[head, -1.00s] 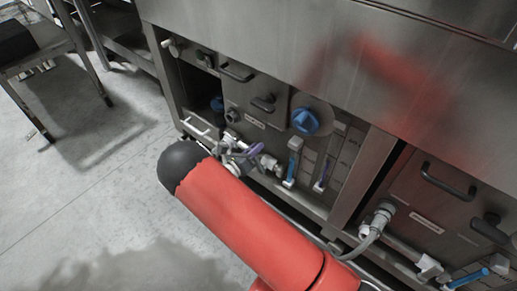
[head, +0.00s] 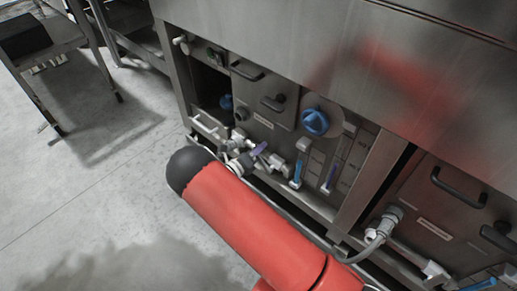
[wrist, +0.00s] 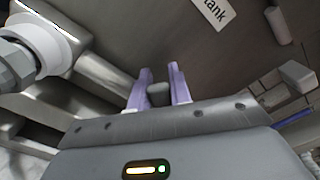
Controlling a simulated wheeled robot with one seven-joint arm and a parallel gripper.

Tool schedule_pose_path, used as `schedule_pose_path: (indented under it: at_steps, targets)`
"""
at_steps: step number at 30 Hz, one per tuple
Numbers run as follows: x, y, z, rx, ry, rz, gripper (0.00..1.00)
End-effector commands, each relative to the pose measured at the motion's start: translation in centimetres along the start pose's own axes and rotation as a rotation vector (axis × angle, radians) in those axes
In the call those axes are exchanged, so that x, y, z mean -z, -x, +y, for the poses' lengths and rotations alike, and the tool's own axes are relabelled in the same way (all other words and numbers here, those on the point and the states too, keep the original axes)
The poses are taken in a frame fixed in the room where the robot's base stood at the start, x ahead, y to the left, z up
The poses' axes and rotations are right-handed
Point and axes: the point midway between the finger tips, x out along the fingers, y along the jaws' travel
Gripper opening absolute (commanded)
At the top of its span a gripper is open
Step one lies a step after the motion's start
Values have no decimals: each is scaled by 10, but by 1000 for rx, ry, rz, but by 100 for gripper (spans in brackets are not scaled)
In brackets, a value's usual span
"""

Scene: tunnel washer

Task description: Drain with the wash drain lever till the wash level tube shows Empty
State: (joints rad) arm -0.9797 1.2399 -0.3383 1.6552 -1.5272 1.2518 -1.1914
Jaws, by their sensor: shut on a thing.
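My gripper (wrist: 160,88) has two pale purple fingers in the wrist view, closed on a short dark grey lever end (wrist: 158,94). I take this to be the wash drain lever; no label on it is readable. In the head view the purple fingers (head: 259,149) show beside the pipe fittings low on the machine, beyond my red arm. Two level tubes stand right of there, a left one (head: 297,173) with blue in it and a right one (head: 330,175) with bluish purple low down. Their markings are too small to read, so I cannot tell which is the wash tube.
A blue round knob (head: 315,122) sits on the panel above the tubes. A hose fitting (head: 383,223) is at right. A white-collared pipe fitting (wrist: 35,45) is close by at left in the wrist view. Grey floor (head: 95,205) is open at left.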

Motion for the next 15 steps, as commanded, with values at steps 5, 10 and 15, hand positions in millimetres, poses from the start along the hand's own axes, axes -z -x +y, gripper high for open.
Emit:
schedule_pose_path:
  at_steps: [5,10,15]
  targets:
    - [0,1,1,-2,-2,-1,30]
    - [0,0,0,-1,-1,0,42]
    - [0,0,0,-1,-1,0,42]
